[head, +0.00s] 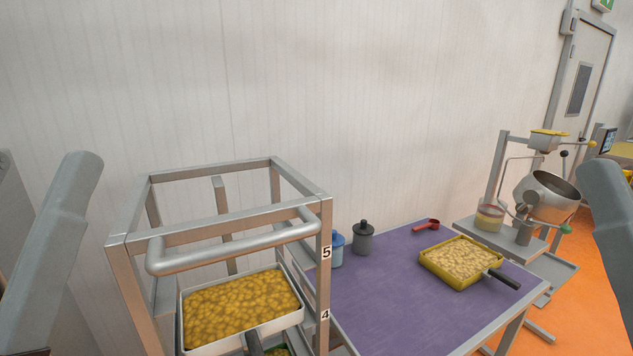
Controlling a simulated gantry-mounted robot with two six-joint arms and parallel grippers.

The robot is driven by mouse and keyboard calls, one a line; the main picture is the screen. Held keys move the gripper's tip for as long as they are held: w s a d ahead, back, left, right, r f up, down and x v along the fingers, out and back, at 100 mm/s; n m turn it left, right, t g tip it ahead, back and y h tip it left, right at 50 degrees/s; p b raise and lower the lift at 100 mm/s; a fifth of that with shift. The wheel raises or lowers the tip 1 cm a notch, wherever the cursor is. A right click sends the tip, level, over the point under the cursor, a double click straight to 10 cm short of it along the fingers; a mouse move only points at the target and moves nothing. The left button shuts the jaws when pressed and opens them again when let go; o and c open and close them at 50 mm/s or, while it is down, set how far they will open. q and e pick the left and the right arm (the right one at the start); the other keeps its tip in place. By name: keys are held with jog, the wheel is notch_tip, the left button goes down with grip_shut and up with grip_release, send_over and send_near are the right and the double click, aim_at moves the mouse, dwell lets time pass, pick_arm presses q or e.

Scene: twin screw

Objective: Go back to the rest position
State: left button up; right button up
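In the head view a grey link of my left arm (52,255) shows at the left edge, and a grey link of my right arm (612,235) shows at the right edge. Neither gripper's fingers are in the picture, so I cannot see what they hold. Both visible arm parts are clear of the rack and the table.
A metal rack (230,226) holds a tray (240,306) of yellow-brown pieces. A purple-topped table (400,309) bears a yellow tray (462,261), a red scoop (428,225), a grey jar (363,239) and a blue jar (337,250). A steel-bowl machine (550,198) stands right.

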notch_tip(320, 180, up, 37)
jog(key=p, duration=3.3)
jog(key=shift+f+p, duration=0.2)
jog(key=shift+p, duration=0.15)
